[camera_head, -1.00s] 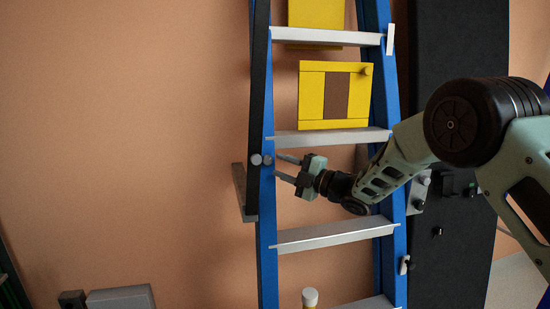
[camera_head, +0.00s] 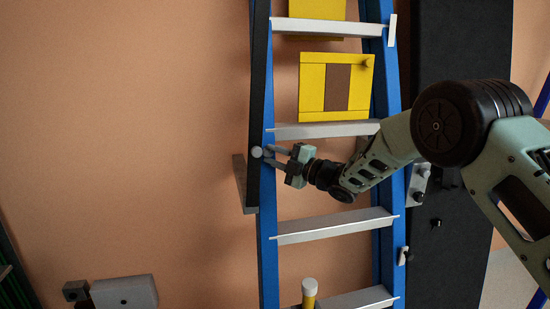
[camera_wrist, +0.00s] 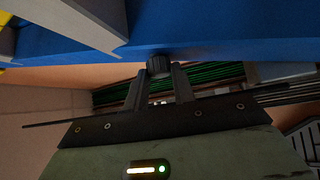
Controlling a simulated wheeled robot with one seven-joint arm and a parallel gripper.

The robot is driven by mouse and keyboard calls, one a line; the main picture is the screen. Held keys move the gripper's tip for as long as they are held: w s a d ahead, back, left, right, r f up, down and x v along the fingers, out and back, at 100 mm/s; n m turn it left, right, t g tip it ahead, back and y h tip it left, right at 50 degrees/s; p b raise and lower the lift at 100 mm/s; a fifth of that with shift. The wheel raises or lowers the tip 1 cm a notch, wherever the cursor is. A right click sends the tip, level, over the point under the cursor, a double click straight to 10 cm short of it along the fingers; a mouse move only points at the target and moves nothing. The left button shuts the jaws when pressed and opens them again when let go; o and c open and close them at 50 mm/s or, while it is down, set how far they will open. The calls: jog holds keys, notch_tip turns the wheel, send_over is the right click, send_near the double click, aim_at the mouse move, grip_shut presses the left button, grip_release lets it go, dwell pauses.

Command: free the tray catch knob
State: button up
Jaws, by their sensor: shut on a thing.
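The tray catch knob (camera_head: 257,152) is a small round grey knob on the left blue rail (camera_head: 266,215) of the ladder, by a dark upright bar. My gripper (camera_head: 267,156) reaches it from the right, with its fingertips at the knob. In the wrist view the knob (camera_wrist: 159,66) is dark and ribbed, and sits between the tips of my two fingers (camera_wrist: 160,75) under the blue rail. The jaws are shut on it. The fingers partly hide the knob's sides, and its far end is not visible.
Silver ladder steps lie above (camera_head: 325,130) and below (camera_head: 335,226) my gripper. A yellow box (camera_head: 312,88) with a brown panel stands on the upper step. A yellow cylinder with a white cap (camera_head: 309,292) is low down. The wall area left of the ladder is open.

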jog(key=shift+f+b, duration=0.25)
jog(key=shift+b, duration=0.15)
jog(key=m+t+b, duration=0.3)
jog(key=m+b, duration=0.1)
jog(key=b, duration=0.3)
jog(key=m+t+b, duration=0.3)
jog(key=m+b, duration=0.1)
jog(key=b, duration=0.3)
jog(key=f+m+t+b, duration=0.1)
jog(key=m+t+b, duration=0.2)
jog(key=b, duration=0.5)
jog(key=shift+s+a+f+m, duration=0.1)
jog(key=shift+a+m, duration=0.3)
jog(key=shift+m, duration=0.2)
jog(key=shift+m+t+h+b, duration=0.3)
jog(key=shift+m+t+b, duration=0.1)
jog(key=shift+m, duration=0.1)
jog(key=shift+r+m, duration=0.2)
jog(key=shift+m, duration=0.1)
jog(key=o, duration=0.7)
